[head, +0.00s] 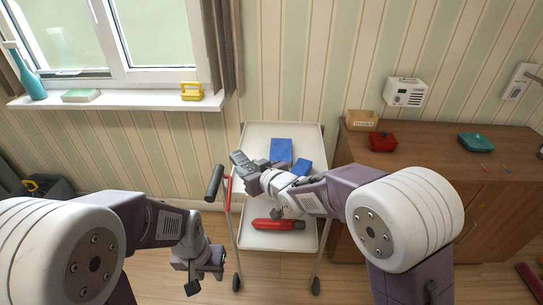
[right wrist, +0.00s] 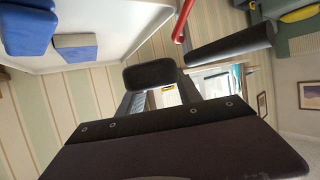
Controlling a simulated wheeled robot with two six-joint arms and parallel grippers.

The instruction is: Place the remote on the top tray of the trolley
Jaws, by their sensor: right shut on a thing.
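The remote (head: 241,159) is dark grey with small buttons. In the head view my right gripper (head: 257,174) is shut on it and holds it at the left side of the trolley's white top tray (head: 258,133). Its height above the tray is hard to tell. In the right wrist view a dark rounded end (right wrist: 150,72), apparently the remote, shows at the jaws, and the tray (right wrist: 118,22) is at upper left. My left gripper (head: 204,277) is open and empty, low to the left of the trolley.
Two blue things (head: 281,150) (head: 301,167) lie on the top tray. A red tool (head: 275,224) lies on the lower tray. The trolley's black handle (head: 214,182) sticks out left. A wooden cabinet (head: 420,147) stands at right, a windowsill (head: 130,101) at back left.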

